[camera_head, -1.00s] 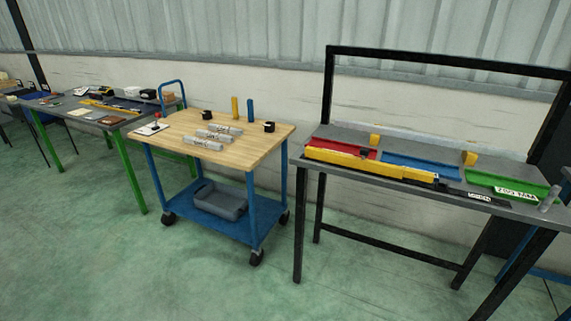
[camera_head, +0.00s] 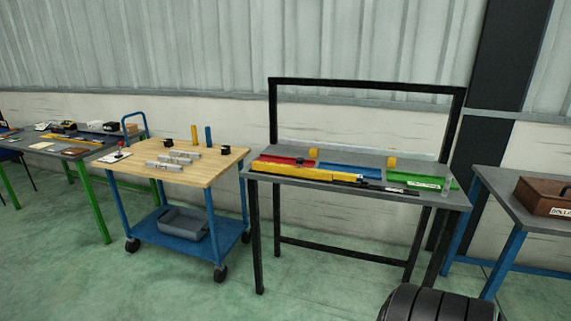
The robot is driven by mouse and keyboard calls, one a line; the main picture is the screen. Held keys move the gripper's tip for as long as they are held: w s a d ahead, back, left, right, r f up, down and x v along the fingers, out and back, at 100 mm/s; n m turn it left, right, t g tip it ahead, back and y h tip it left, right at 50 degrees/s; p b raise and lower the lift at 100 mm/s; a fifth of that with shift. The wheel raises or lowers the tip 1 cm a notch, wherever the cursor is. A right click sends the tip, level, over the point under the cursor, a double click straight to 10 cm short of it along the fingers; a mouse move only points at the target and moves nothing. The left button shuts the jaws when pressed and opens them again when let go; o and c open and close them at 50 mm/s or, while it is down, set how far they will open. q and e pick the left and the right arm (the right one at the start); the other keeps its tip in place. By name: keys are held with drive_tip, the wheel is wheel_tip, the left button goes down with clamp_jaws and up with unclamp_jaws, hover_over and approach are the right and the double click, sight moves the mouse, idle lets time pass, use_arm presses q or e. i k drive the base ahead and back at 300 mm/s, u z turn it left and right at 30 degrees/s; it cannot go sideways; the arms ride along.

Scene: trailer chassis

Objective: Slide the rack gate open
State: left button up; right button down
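The rack bench (camera_head: 289,178) is a grey table with a black frame standing up behind it. On it lie a red tray (camera_head: 283,163), a blue tray (camera_head: 350,172) and a green tray (camera_head: 453,184). A long yellow bar (camera_head: 305,172), which looks like the gate, lies along the front of the red and blue trays. A dark piece with a small label sits at the bar's right end. Two small yellow blocks (camera_head: 392,162) stand behind the trays. Neither of my grippers is in view.
A wood-topped blue cart (camera_head: 190,173) stands left of the bench, with a grey bin (camera_head: 185,224) on its lower shelf. A green-legged table (camera_head: 75,150) is farther left. A brown box (camera_head: 545,196) rests on a right-hand table. A black ribbed object (camera_head: 437,303) is at the bottom edge. Green floor in front is open.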

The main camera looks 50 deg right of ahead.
sight(315, 174)
drive_tip(key=u, duration=0.3)
drive_tip(key=i, duration=2.4)
drive_tip(key=z, duration=1.15)
drive_tip(key=i, duration=0.75)
drive_tip(key=z, duration=1.15)
drive_tip(key=i, duration=0.35)
drive_tip(key=z, duration=0.3)
